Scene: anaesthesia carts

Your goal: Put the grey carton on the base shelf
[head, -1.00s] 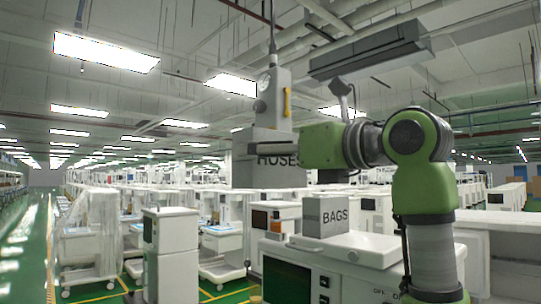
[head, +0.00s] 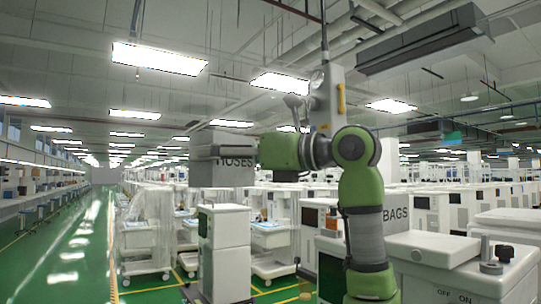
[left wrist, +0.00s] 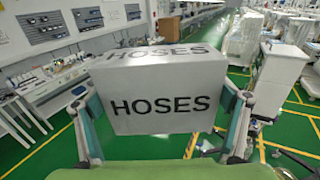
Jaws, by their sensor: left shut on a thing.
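A grey carton (head: 208,174) lettered HOSES is held up in the air in the head view, at the end of my green arm. My left gripper (head: 232,140) is shut on it. In the left wrist view the carton (left wrist: 160,88) fills the middle, with its lettered face towards me and the fingers of my left gripper (left wrist: 163,105) at its two sides. A second grey carton (head: 397,222), lettered BAGS, stands on a white machine, partly hidden behind my arm. My right gripper is not in view. I cannot make out which surface is the base shelf.
White carts (head: 228,255) and a plastic-covered machine (head: 147,235) stand beyond and below the held carton. A white machine (head: 455,262) with knobs is close at the right. Green floor (head: 75,265) lies open as an aisle at the left.

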